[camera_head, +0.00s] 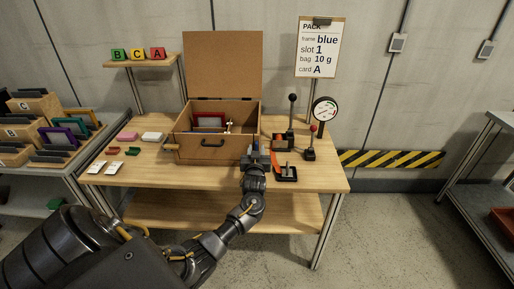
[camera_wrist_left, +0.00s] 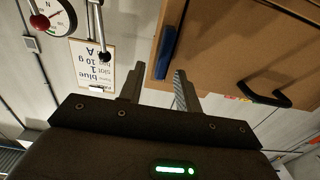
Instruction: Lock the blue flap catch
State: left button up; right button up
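The brown case (camera_head: 215,147) stands on the wooden table with its lid (camera_head: 222,65) raised upright. The blue flap catch (camera_wrist_left: 166,52) shows in the left wrist view as a blue bar at the edge of the case front, beside the black handle (camera_wrist_left: 265,97). My left gripper (camera_head: 256,160) is at the right end of the case front in the head view. In the wrist view its two fingers (camera_wrist_left: 157,85) are apart with nothing between them, and the catch lies just beyond their tips. Whether they touch it I cannot tell. My right gripper is not in view.
Right of the case stand a black-knobbed lever (camera_head: 292,98), a red-knobbed lever (camera_head: 311,129) and a gauge (camera_head: 325,109).

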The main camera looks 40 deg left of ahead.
pick_arm(q)
jog(key=shift+x, duration=1.05)
grip_shut()
